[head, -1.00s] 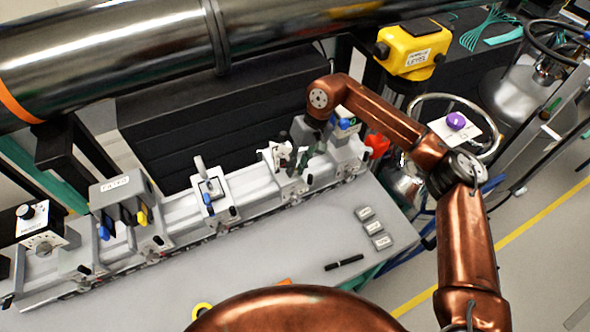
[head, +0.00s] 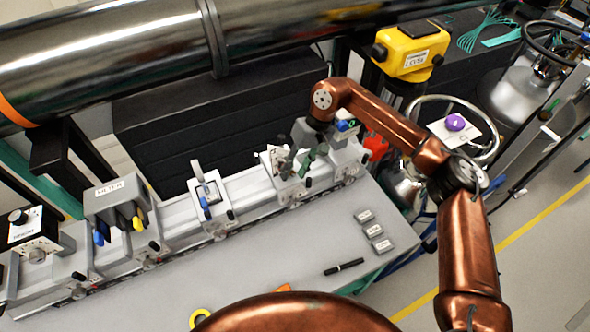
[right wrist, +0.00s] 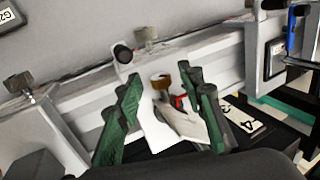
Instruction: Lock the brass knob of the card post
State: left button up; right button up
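The card post, with a white card (right wrist: 178,118), stands on the rail between my right gripper's fingers in the right wrist view. Its brass knob (right wrist: 160,80) shows near the fingertips, with a gap on either side. My right gripper (right wrist: 166,84) has green fingers spread apart and holds nothing. In the head view the right gripper (head: 300,158) is beside the white plate (head: 272,160) at the rail's right part; the brass knob cannot be made out there. A small red part (right wrist: 180,101) sits close to the knob. My left gripper is not in view.
Other rail mounts stand to the left, including the filter box (head: 117,197) and a dial box (head: 30,228). A black marker (head: 344,266) and several grey blocks (head: 374,230) lie on the bench. A yellow box (head: 411,50) stands behind.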

jog(key=v, duration=1.2)
